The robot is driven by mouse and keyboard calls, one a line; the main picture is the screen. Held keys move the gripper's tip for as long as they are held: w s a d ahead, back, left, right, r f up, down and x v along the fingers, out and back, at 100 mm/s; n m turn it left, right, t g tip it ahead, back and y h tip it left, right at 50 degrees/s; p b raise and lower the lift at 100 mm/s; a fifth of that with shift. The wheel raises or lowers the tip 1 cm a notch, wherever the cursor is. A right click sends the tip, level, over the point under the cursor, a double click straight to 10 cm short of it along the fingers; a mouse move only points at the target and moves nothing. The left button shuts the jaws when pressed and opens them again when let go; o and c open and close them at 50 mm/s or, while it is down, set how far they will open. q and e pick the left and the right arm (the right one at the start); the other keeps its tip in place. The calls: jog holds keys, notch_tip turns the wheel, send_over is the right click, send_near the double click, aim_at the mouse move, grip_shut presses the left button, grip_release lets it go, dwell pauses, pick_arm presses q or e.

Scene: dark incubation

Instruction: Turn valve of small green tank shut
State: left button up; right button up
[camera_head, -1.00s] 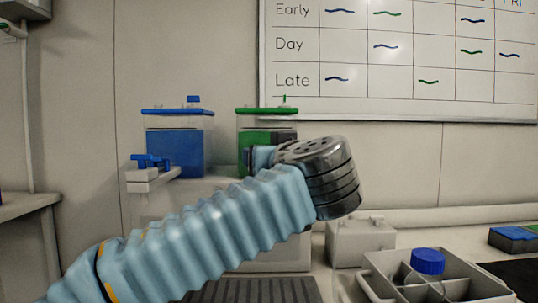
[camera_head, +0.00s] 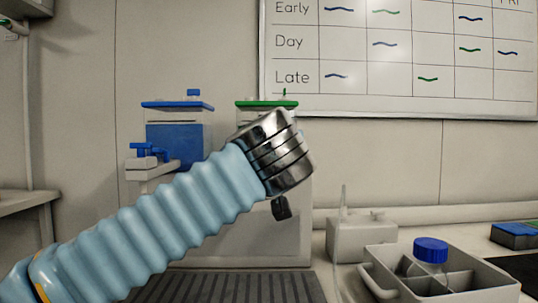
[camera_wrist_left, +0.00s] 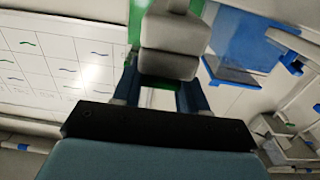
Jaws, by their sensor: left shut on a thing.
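The small green tank shows in the head view as a green lid (camera_head: 266,104) behind my left wrist; its front and valve are hidden there. My left arm reaches up from the lower left, with its metal wrist in front of the tank. In the left wrist view my left gripper (camera_wrist_left: 160,92) has its dark blue fingers on either side of a pale grey block (camera_wrist_left: 170,48). A bit of green shows between the fingers, apparently the valve handle, gripped. Its exact angle is hidden. My right gripper is not in view.
A blue tank (camera_head: 178,145) with a blue tap (camera_head: 146,151) stands just left of the green one. To the right are a grey box (camera_head: 360,238) and a divided caddy (camera_head: 385,282) holding a blue-capped bottle (camera_head: 430,250). A whiteboard (camera_head: 400,60) hangs behind.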

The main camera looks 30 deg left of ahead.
pick_arm(q)
jog(key=o, duration=1.1)
jog(key=shift+c, duration=0.2)
jog(key=b+v, duration=0.1)
jog(key=v, duration=1.3)
jog(key=shift+f, duration=0.1)
